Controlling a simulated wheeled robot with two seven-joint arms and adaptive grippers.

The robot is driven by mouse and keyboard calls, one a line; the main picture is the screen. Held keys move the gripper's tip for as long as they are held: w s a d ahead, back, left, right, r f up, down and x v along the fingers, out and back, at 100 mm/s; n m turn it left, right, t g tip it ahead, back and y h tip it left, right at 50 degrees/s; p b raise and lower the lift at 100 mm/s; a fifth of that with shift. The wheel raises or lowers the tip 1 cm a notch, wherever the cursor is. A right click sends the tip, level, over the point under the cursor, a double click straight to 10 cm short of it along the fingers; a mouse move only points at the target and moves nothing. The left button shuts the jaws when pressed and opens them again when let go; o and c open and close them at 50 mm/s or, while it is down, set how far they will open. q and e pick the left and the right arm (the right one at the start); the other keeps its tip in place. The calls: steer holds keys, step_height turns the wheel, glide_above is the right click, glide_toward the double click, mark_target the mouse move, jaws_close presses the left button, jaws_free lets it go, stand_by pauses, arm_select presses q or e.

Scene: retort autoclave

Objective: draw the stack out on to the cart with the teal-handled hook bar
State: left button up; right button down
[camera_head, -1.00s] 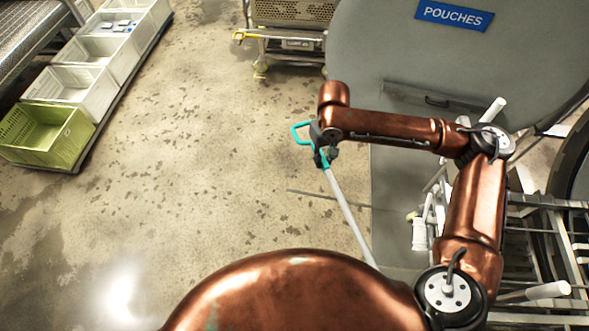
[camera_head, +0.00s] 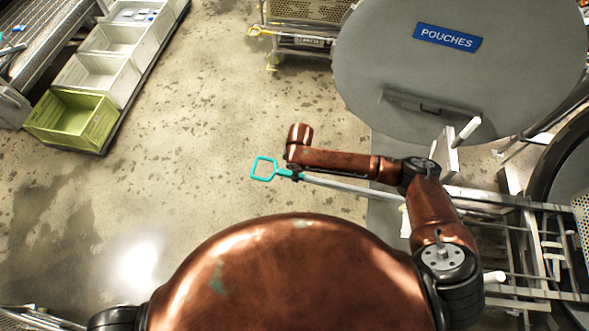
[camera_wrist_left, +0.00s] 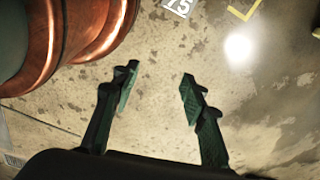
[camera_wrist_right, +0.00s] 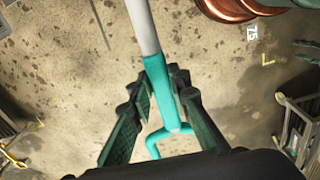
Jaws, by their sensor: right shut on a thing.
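The hook bar has a teal loop handle (camera_head: 264,168) and a pale rod (camera_head: 345,186) pointing right, nearly level across the picture. My right gripper (camera_head: 292,175) is shut on its teal grip, which also shows between the fingers in the right wrist view (camera_wrist_right: 159,90). The rod's far end passes behind my right arm, and I cannot tell where its hook is. A perforated metal corner (camera_head: 581,214), perhaps the stack, shows at the right edge. The cart's metal frame (camera_head: 515,250) stands below the round opening. My left gripper (camera_wrist_left: 155,90) is open and empty above the floor.
The grey round door (camera_head: 440,75) with a POUCHES sign stands open behind my right arm. The dark opening rim (camera_head: 548,170) is at the right. Another trolley (camera_head: 300,40) stands at the back. A green crate (camera_head: 72,120) and white crates line the left. The middle floor is clear.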

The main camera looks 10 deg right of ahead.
mark_target(275, 174)
steer(key=shift+s+a+r+n+p, duration=0.1)
steer(key=shift+s+a+n+p, duration=0.2)
steer(key=shift+a+n, duration=0.15)
steer(key=shift+a, duration=0.25)
steer(key=a+b, duration=0.2)
steer(key=w+a+b, duration=0.1)
steer(key=a+b, duration=0.1)
steer(key=w+a+b, duration=0.1)
steer(key=a+b, duration=0.1)
steer(key=a, duration=0.1)
steer(key=shift+w+f, duration=0.2)
steer(key=shift+f, duration=0.15)
arm_select(q)
step_height(275, 174, down, 6)
steer(key=b, duration=0.1)
steer(key=shift+s+f+b, duration=0.15)
steer(key=shift+s+b, duration=0.15)
steer(key=shift+s, duration=0.15)
arm_select(e)
steer(key=a, duration=0.2)
steer(key=w+a, duration=0.1)
steer(key=a, duration=0.2)
steer(key=w+a, duration=0.1)
steer(key=a, duration=0.2)
steer(key=shift+w+r, duration=0.25)
steer(key=shift+r, duration=0.05)
steer(key=shift+d, duration=0.1)
